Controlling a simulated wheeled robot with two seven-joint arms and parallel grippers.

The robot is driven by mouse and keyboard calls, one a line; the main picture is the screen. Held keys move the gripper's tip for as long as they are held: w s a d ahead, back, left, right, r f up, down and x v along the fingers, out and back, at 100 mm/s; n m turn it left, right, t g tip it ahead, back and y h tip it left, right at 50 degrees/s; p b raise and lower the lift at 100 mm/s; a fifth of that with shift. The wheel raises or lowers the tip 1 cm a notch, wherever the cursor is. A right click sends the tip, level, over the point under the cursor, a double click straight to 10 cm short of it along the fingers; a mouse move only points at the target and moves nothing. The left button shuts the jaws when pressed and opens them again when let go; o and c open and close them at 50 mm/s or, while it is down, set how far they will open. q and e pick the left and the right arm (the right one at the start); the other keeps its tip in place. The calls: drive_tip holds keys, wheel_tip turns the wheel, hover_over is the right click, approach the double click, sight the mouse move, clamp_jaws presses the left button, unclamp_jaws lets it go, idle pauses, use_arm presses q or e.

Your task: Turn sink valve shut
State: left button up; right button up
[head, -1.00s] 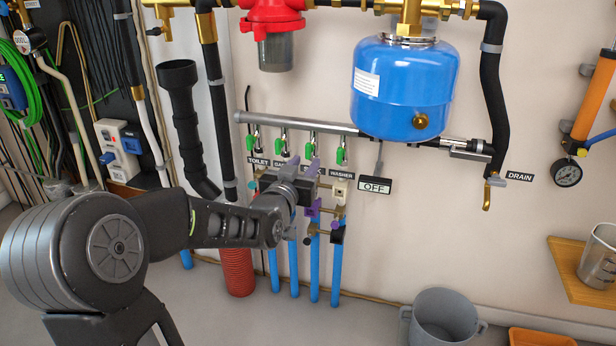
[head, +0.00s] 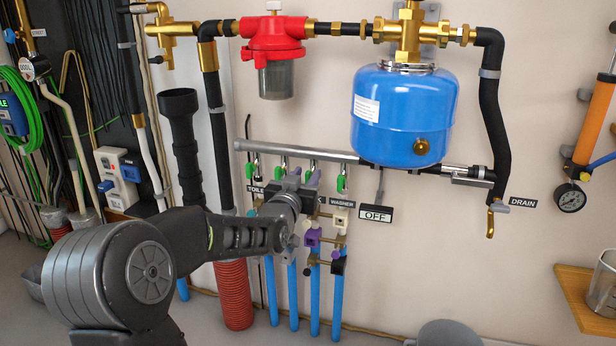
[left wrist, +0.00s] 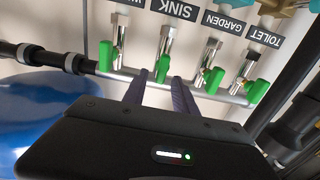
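The sink valve (left wrist: 166,42) stands under its SINK label in the left wrist view, where the labels appear upside down. My left gripper (left wrist: 160,90) has its two fingers apart, one on each side of the space in front of this valve. My right gripper is not in view.
The washer valve (left wrist: 107,55) and garden valve (left wrist: 213,75) with green handles flank the sink valve closely. A grey manifold pipe (head: 300,150) runs behind. A blue tank (head: 405,115) hangs to the right, with an OFF sign (head: 376,214) below it.

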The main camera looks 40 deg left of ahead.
use_arm(q)
drive_tip(key=shift+x, duration=0.9)
drive_tip(key=shift+c, duration=0.4)
clamp_jaws()
